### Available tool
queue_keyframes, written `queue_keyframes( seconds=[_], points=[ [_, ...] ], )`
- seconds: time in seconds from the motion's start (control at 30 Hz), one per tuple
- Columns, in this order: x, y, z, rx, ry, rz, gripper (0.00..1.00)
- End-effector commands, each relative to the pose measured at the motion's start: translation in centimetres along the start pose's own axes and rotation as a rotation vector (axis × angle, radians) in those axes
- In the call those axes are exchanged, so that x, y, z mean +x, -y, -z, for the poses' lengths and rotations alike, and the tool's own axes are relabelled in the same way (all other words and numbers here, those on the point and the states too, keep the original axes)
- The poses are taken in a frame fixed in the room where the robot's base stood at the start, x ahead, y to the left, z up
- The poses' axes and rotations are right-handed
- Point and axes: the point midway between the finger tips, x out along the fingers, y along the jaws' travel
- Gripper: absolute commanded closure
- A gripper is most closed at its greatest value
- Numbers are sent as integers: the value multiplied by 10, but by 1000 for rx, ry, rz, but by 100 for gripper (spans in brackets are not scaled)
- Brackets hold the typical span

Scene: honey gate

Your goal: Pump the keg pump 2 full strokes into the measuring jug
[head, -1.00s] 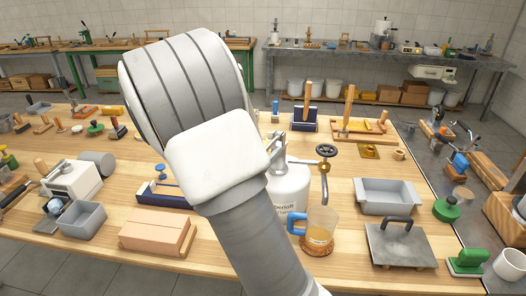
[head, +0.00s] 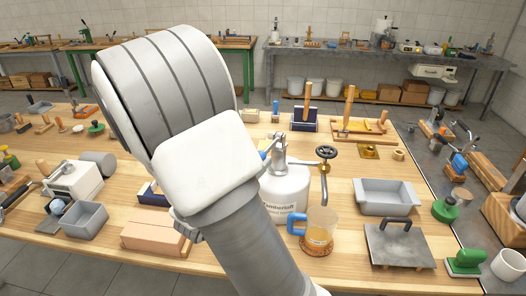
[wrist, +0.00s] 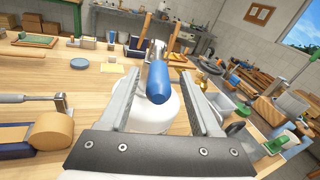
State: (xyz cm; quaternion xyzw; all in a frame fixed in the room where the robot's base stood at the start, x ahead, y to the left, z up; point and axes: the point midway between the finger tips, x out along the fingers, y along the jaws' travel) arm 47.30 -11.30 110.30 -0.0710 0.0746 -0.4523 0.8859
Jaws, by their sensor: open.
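The white keg (head: 286,193) stands on the wooden table, partly covered by my arm in the head view. Its metal pump head (head: 279,150) is on top. The measuring jug (head: 319,230), clear with a blue handle and amber liquid low inside, stands right of the keg, below its curved spout (head: 325,181). In the wrist view the blue pump handle (wrist: 158,82) points towards me above the white keg (wrist: 150,117). My gripper (wrist: 161,72) is open, one finger on each side of the handle, with gaps visible. My arm hides the gripper in the head view.
A grey tray (head: 387,199) and a metal plate with a black handle (head: 399,246) are right of the jug. A dark handwheel (head: 326,153) tops the spout. Pinkish blocks (head: 155,234) lie left of my arm. A little bare wood lies before the keg.

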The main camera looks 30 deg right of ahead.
Motion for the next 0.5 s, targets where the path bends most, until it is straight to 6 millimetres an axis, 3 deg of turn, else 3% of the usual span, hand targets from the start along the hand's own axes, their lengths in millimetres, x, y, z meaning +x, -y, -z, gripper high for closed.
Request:
queue_keyframes(
  seconds=[0.2,0.5],
  points=[
    [-15,0,0,-1,0,-1,36],
    [-17,0,0,0,0,0,36]
  ],
)
